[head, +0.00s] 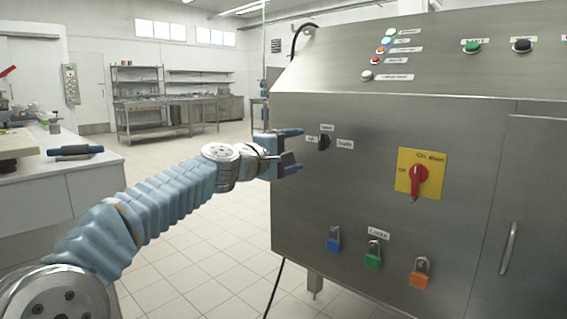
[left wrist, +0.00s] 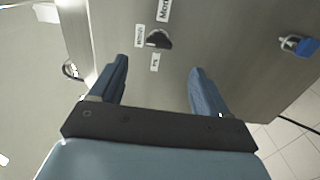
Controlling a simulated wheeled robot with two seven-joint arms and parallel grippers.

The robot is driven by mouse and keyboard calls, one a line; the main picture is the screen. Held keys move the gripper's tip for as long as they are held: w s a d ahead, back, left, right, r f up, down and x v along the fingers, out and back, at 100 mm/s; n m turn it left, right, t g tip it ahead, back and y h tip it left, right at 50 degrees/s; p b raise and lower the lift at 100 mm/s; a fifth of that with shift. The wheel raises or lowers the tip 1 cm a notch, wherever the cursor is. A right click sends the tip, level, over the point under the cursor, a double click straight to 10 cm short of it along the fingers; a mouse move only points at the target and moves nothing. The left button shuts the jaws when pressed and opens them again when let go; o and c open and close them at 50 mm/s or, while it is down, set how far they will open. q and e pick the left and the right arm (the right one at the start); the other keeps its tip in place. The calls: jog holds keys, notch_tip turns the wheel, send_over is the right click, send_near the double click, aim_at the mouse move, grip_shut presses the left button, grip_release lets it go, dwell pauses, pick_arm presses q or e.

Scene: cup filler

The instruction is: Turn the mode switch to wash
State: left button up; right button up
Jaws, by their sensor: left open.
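The mode switch is a small black knob (head: 323,143) on the steel front of the machine, left of the red main switch. Small white labels sit above, left and right of it; their words are too small to read surely. My left gripper (head: 292,150) is open, its fingers pointing at the panel just left of the knob, apart from it. In the left wrist view the black knob (left wrist: 159,40) lies beyond the fingertips, between the open fingers (left wrist: 158,68) and nearer the left one. My right gripper is not in view.
A red main switch on a yellow plate (head: 421,174) is right of the knob. Blue (head: 333,240), green (head: 373,256) and orange (head: 419,275) padlocks hang below. Buttons line the sloped top. A white counter (head: 60,190) stands left, with open tiled floor between.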

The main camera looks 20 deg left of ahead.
pick_arm(q)
jog(key=v, duration=0.4)
jog(key=shift+w, duration=0.1)
